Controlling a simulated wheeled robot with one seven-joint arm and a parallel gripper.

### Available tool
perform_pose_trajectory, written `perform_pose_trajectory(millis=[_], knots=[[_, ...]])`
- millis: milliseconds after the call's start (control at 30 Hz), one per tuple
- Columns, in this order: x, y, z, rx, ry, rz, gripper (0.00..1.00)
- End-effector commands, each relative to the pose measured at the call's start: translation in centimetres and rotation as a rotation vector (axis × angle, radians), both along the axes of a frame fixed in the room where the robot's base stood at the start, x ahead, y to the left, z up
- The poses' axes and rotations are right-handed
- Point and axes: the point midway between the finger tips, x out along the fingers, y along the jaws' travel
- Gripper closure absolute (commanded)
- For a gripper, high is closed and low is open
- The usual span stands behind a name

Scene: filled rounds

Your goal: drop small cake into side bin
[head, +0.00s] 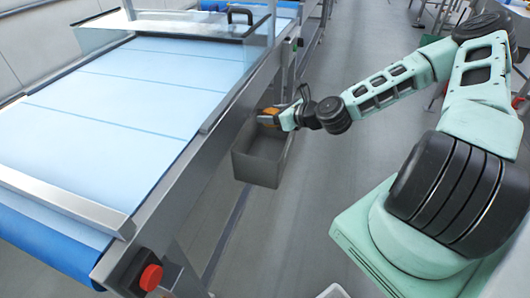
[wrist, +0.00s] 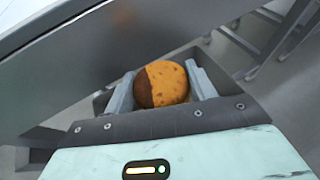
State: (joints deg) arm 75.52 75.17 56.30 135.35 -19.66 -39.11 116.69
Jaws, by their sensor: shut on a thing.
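The small cake (wrist: 163,84) is round, golden with a dark brown part on its left, and sits between the two fingers of my gripper (wrist: 161,90) in the wrist view. My gripper is shut on it. In the head view my gripper (head: 271,114) is at the grey side bin (head: 258,167), over its far part, with a bit of orange showing at the fingers. The bin hangs beside the conveyor's right side. In the wrist view part of the bin's wall lies behind the fingers. The bin's floor is mostly hidden.
A conveyor with a pale blue belt (head: 150,85) and metal side rail runs along the left. A red button (head: 151,277) sits on its near corner. Grey floor (head: 290,225) is clear between the conveyor and my base.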

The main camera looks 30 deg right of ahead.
Motion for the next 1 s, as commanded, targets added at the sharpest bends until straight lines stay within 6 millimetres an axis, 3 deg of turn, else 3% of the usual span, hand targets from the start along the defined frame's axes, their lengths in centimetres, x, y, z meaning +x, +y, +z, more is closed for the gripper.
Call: perform_pose_trajectory(millis=[400, 800, 833, 900, 1000], knots=[[0.0, 0.0, -4.8, -0.002, -0.001, 0.000, 0.54], [0.0, 0.1, -5.1, 0.001, -0.001, -0.001, 0.54], [0.0, 0.1, -5.1, 0.001, 0.000, -0.001, 0.36], [0.0, 0.1, -5.1, 0.001, 0.000, -0.001, 0.19], [0.0, 0.1, -5.2, 0.001, 0.000, -0.001, 0.19]])
